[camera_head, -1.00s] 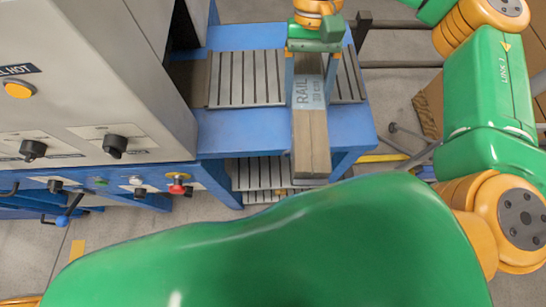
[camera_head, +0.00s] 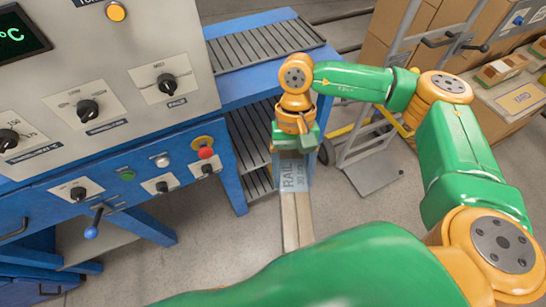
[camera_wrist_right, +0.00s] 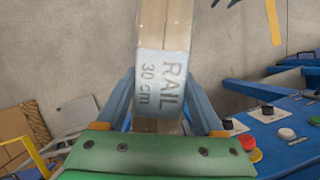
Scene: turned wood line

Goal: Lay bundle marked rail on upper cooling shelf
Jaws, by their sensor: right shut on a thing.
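The bundle marked RAIL 30 cm (camera_head: 297,218) is pale wood strips with a grey-blue printed band. My right gripper (camera_head: 293,174) is shut on it at the band and holds it clear of the floor; the right wrist view shows the same band (camera_wrist_right: 163,82) between the fingers. The upper cooling shelf (camera_head: 265,46) is a dark slatted rack on the blue frame, behind and left of the gripper. It looks empty. The lower slatted shelf (camera_head: 252,145) lies below it, just left of the bundle and partly hidden by my gripper. My left gripper is not in view.
A grey control cabinet (camera_head: 110,60) with knobs and a red button (camera_head: 205,153) stands at left. A hand truck (camera_head: 372,170) and cardboard boxes (camera_head: 395,30) stand at right. Bare floor (camera_head: 225,250) shows around the bundle.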

